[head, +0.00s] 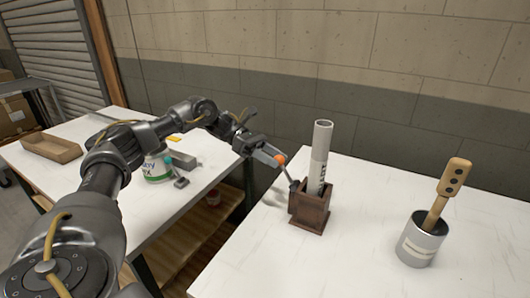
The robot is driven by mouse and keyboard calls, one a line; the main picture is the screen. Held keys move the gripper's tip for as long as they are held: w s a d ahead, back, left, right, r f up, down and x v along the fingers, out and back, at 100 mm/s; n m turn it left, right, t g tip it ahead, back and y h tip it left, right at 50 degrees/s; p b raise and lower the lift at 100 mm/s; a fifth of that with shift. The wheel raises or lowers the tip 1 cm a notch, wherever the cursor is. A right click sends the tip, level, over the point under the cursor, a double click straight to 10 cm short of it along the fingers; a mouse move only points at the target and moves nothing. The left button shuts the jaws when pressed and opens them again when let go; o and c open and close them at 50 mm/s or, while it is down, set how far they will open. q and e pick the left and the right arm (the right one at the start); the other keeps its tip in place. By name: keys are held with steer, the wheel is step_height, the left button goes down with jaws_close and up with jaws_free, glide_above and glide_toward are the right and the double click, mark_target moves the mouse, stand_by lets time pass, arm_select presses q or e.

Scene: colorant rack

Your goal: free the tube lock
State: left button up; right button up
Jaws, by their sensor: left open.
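A grey tube (320,155) stands nearly upright in a brown wooden holder (311,209) on the right-hand table. Dark marking shows low on the tube. A thin dark lever (289,176) rises from the holder's left side and leans left. An orange knob (281,158) shows at its upper end. My left gripper (275,157) comes in from the left, with its fingers at the orange knob. It is open. I cannot tell whether a finger touches the knob. The lever's catch on the tube is not clearly visible. My right gripper is not in view.
A metal can (419,242) with a wooden-handled tool (447,192) stands at the right. The left table (205,179) holds a labelled white container (157,169) and a wooden tray (50,147). A gap separates the tables. The right table's front is clear.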

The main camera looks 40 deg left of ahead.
arm_select(q)
steer(key=v, duration=1)
steer(key=shift+a+p, duration=0.25)
steer(key=shift+p, duration=0.05)
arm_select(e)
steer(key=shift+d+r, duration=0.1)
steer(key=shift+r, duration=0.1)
arm_select(q)
steer(key=shift+s, duration=0.15)
